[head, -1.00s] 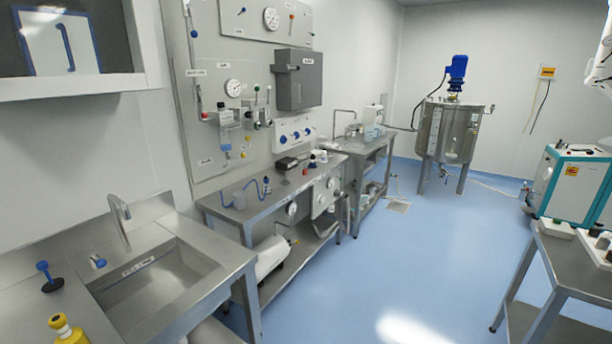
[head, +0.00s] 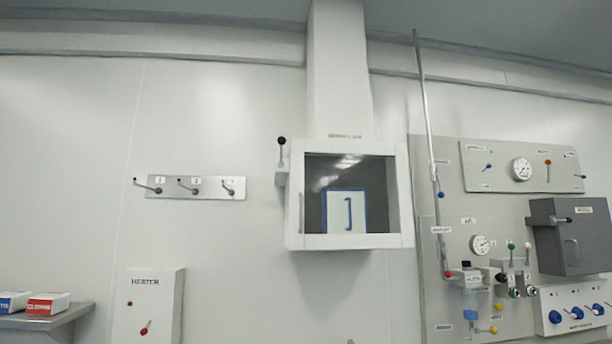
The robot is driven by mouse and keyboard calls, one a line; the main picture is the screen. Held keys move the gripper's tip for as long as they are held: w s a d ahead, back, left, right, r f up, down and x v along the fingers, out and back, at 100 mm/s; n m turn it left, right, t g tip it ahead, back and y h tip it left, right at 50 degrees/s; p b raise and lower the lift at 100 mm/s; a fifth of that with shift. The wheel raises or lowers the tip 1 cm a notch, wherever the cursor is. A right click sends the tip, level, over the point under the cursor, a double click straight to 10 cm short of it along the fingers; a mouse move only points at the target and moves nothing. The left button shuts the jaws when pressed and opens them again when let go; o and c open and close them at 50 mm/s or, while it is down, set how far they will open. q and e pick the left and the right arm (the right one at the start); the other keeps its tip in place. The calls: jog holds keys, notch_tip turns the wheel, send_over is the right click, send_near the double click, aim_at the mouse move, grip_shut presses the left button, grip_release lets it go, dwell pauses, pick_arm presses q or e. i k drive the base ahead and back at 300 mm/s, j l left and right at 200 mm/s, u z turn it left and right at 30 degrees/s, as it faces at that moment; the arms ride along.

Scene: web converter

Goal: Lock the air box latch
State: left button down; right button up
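A dark grey box (head: 571,236) with a closed front door hangs on the grey wall panel at the right. It has a small latch lever (head: 562,220) with a dark knob and a loop handle below it. A white cabinet (head: 352,242) with a window hangs in the middle, under a white duct. A black-knobbed lever (head: 281,158) stands upright at its left side. The small labels on both boxes are too blurred to read, so I cannot tell which is the air box. Neither gripper is in view.
A grey panel (head: 450,295) at the right carries gauges, valves and a tall pipe. A hook plate (head: 205,187) and a white heater box (head: 148,305) are on the left wall. A shelf (head: 50,318) with small boxes stands at lower left. The floor is out of view.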

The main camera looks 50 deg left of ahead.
aim_at(281, 140)
jog(key=u, duration=1.7)
jog(key=k+u, duration=0.1)
jog(key=k, duration=0.15)
